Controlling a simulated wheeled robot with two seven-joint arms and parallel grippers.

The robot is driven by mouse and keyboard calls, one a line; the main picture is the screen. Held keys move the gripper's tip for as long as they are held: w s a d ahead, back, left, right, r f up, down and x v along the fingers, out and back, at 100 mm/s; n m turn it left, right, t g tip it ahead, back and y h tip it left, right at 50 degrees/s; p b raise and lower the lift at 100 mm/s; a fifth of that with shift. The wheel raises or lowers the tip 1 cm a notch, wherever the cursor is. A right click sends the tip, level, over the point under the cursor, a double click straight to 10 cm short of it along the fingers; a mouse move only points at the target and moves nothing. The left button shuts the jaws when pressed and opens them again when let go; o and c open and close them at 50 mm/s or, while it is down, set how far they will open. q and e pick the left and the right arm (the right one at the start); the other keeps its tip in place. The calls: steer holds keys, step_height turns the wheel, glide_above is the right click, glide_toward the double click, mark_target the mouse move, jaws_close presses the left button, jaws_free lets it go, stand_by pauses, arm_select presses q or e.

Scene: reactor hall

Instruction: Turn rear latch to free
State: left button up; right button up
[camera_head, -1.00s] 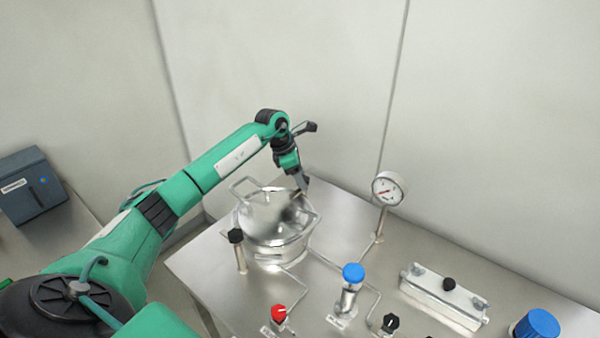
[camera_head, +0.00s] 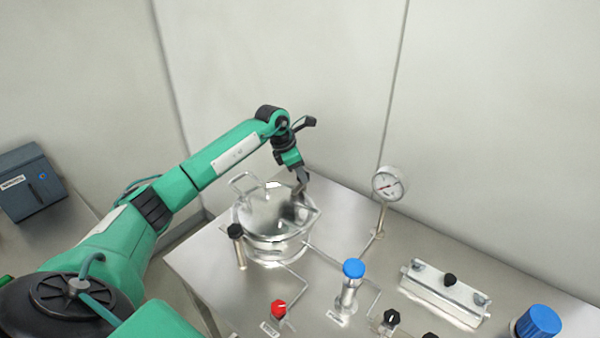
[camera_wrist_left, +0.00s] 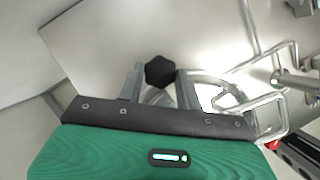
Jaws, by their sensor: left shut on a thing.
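A shiny metal vessel (camera_head: 275,247) with a round lid stands at the back left of the steel bench. My left gripper (camera_head: 301,186) reaches down at its rear right rim, its fingers shut on the rear latch. In the left wrist view a black knob (camera_wrist_left: 160,72), which I take for the rear latch's, sits between the two grey fingers (camera_wrist_left: 160,88). The latch's lower part is hidden by my gripper, so its exact angle cannot be told. A second latch with a black knob (camera_head: 235,231) stands upright at the vessel's front left. My right gripper is in neither view.
A wire handle (camera_head: 243,183) rises at the lid's back left. A pressure gauge (camera_head: 389,184) stands to the right on a post. A blue-capped valve (camera_head: 353,268), a red knob (camera_head: 278,308) and a clamped metal block (camera_head: 443,295) are in front and right. Walls close off the back.

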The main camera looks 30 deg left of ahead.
arm_select(q)
steer(key=n+t+y+b, duration=0.1)
steer(key=n+b, duration=0.1)
steer(key=n, duration=0.2)
steer(key=shift+s+d, duration=0.1)
steer(key=shift+d, duration=0.05)
steer(key=n+y+b, duration=0.1)
steer(key=n, duration=0.1)
steer(key=n+b, duration=0.1)
steer(key=n, duration=0.1)
steer(key=shift+d+f+y, duration=0.1)
steer(key=shift+d+y, duration=0.1)
steer(key=shift+y, duration=0.2)
steer(key=n+b, duration=0.1)
steer(key=n, duration=0.1)
steer(key=n+y+b, duration=0.1)
steer(key=n+b, duration=0.1)
steer(key=shift+d+y, duration=0.15)
steer(key=shift+y, duration=0.15)
steer(key=shift+d+n+g+y+b, duration=0.15)
steer(key=shift+n+y+b, duration=0.25)
steer(key=shift+n, duration=0.65)
steer(key=shift+a+n+g+y+b, duration=0.1)
steer(key=shift+n+g+y+b, duration=0.3)
steer(key=shift+n, duration=0.65)
steer(key=shift+r, duration=0.2)
steer(key=o, duration=1)
steer(key=shift+d, duration=0.1)
